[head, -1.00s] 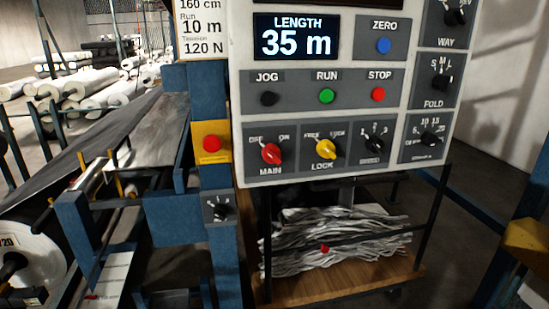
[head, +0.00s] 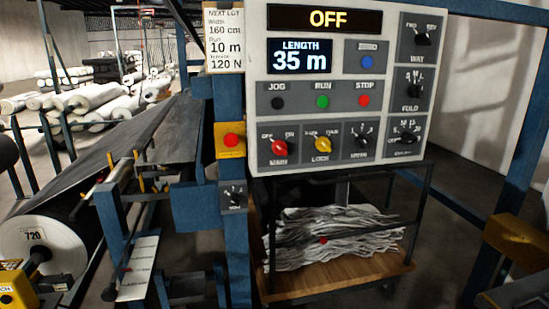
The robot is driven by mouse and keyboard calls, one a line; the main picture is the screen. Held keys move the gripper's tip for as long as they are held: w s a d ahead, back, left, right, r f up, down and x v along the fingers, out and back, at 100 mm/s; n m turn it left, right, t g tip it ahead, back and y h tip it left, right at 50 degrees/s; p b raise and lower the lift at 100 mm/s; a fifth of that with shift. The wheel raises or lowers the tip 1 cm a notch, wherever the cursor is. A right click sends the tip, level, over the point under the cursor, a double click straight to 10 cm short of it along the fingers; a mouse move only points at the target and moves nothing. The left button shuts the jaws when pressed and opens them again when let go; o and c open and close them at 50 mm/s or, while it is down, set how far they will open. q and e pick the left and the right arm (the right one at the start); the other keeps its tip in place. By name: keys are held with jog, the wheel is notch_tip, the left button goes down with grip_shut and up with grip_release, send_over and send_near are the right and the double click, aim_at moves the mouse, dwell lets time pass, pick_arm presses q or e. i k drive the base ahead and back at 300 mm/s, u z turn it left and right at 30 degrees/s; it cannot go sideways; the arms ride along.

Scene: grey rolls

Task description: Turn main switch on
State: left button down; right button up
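The red main switch (head: 279,149) is a rotary knob at the lower left of the grey control panel (head: 259,95). It stands between the OFF and ON marks; its pointer looks turned toward the upper left, the OFF side, though this is small and blurred. The display (head: 327,18) at the top of the panel reads OFF in yellow. The length display (head: 300,57) below it reads 35 m. Neither of my grippers shows in the head view.
A yellow lock knob (head: 322,145) sits right of the main switch. A red button on a yellow box (head: 231,141) is on the blue post at left. A cart (head: 340,281) with folded grey cloth stands under the panel. Fabric rolls (head: 85,100) lie behind at left.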

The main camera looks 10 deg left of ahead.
aim_at(279, 146)
jog(key=u, duration=0.7)
jog(key=i, duration=0.5)
jog(key=u, duration=0.45)
